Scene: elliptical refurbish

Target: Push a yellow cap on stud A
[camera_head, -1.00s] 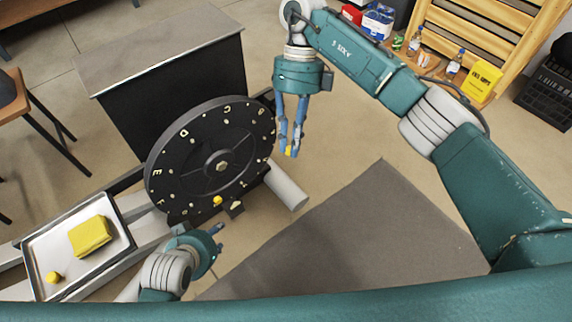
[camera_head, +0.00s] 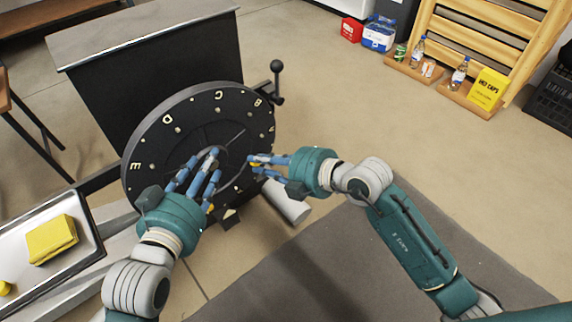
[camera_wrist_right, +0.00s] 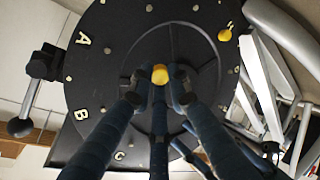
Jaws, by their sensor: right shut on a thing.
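The black round disc (camera_head: 165,125) stands tilted, with pale letters and small studs around its rim. Letter A (camera_wrist_right: 83,38) shows in the right wrist view, with small studs near it. My right gripper (camera_head: 256,165) is shut on a yellow cap (camera_wrist_right: 160,74), held in front of the disc's face; whether it touches is unclear. Another yellow cap (camera_wrist_right: 225,35) sits on the disc near the rim, apart from A. In the head view it is partly hidden by my left fingers. My left gripper (camera_head: 203,172) is open, fingers spread, in front of the disc's hub.
A black lever with a ball knob (camera_head: 277,68) projects beside the disc. A metal tray (camera_head: 62,280) at left holds a yellow block (camera_head: 51,239) and a loose yellow cap (camera_head: 5,288). A grey cylinder (camera_head: 287,203) lies at the disc's lower right.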

